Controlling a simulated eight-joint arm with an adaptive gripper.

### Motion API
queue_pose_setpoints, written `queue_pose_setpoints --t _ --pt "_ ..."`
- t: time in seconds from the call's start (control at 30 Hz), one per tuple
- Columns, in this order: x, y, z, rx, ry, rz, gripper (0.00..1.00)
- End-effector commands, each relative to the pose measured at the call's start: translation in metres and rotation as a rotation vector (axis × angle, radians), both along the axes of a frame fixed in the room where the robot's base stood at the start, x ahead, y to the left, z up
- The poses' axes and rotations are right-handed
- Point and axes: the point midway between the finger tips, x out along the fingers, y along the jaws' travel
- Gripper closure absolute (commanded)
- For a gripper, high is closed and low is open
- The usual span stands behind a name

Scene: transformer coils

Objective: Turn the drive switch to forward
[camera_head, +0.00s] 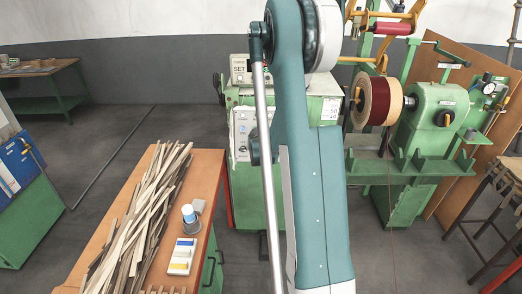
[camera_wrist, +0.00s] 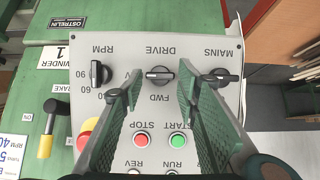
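The drive switch (camera_wrist: 159,75) is a black knob with a pale line, on a grey panel (camera_wrist: 180,55) seen upside down in the wrist view. Its knob lies sideways, between the DRIVE label above and the FWD label (camera_wrist: 159,98) below in the picture. My gripper (camera_wrist: 166,84) is open and empty, its two green fingers on either side of the drive switch, without visible contact. How far the fingertips are from the panel is hard to tell. In the head view my arm hides the gripper and the switch.
The RPM knob (camera_wrist: 97,73) and the MAINS knob (camera_wrist: 222,75) flank the drive switch close by. A red STOP button (camera_wrist: 141,139), a green START button (camera_wrist: 179,141) and a yellow-handled brake lever (camera_wrist: 48,130) are near. A table with wooden strips (camera_head: 150,200) stands left.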

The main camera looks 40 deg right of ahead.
Motion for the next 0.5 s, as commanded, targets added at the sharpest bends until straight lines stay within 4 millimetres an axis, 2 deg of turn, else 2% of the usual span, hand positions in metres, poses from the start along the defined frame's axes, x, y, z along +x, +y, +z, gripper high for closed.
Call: queue_pose_setpoints --t 0.03,0.13,0.5 --pt "0.0001 0.0001 0.0000 0.000 0.000 0.000 0.76" --pt "0.0000 0.0001 0.0001 0.000 0.000 0.000 0.87" --pt "0.0009 0.0010 -0.0005 -0.019 0.019 0.011 0.87"
